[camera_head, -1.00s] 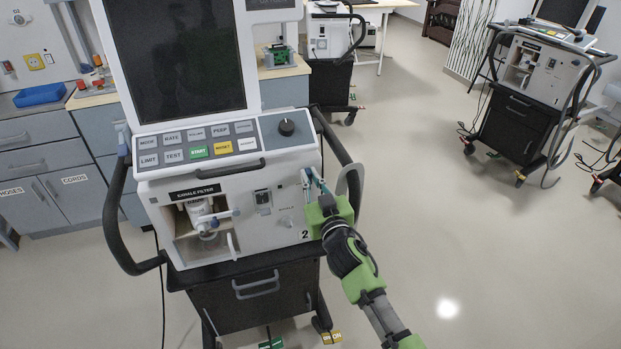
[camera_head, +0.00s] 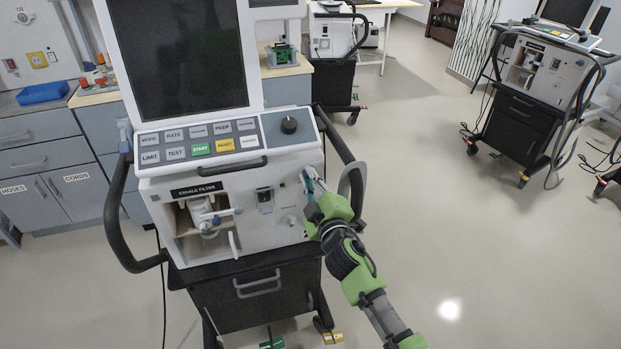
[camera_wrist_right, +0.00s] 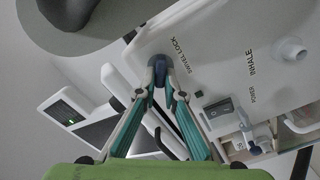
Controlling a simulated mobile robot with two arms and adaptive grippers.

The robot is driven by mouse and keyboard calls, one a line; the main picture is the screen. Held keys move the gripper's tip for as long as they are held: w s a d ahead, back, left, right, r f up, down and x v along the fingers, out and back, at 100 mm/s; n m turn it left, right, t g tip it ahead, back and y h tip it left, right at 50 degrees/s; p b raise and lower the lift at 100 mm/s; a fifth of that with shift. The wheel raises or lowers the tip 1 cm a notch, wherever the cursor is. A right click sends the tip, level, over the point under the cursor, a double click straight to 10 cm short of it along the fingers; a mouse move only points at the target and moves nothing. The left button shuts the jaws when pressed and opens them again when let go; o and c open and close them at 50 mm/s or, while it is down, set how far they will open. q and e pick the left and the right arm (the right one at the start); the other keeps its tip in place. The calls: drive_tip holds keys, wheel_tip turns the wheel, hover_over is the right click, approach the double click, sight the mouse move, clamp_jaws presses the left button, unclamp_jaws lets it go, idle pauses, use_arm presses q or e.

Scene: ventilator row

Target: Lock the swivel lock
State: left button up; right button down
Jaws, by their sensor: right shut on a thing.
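The ventilator (camera_head: 160,212) stands upright in front of me. Its front right corner is by my right gripper (camera_head: 311,180). In the right wrist view, the swivel lock (camera_wrist_right: 158,68) is a small dark knob beside the printed label "SWIVEL LOCK". The teal fingers of my right gripper (camera_wrist_right: 160,80) come together around this knob and are shut on it. In the head view the knob is mostly hidden by the fingertips, and its exact angle is hard to tell. My left gripper is not in view.
The ventilator's dark curved side handle (camera_head: 340,140) runs close to my right gripper. An open filter compartment (camera_head: 190,238) is on the front panel. Another ventilator (camera_head: 545,75) stands at the back right.

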drive_tip(key=n, duration=0.7)
drive_tip(key=shift+a+f, duration=0.1)
drive_tip(key=shift+f, duration=0.3)
idle(0.3)
drive_tip(key=c, duration=2.1)
unclamp_jaws()
drive_tip(key=shift+c, duration=0.2)
drive_tip(key=shift+s, duration=0.15)
drive_tip(key=v, duration=1.2)
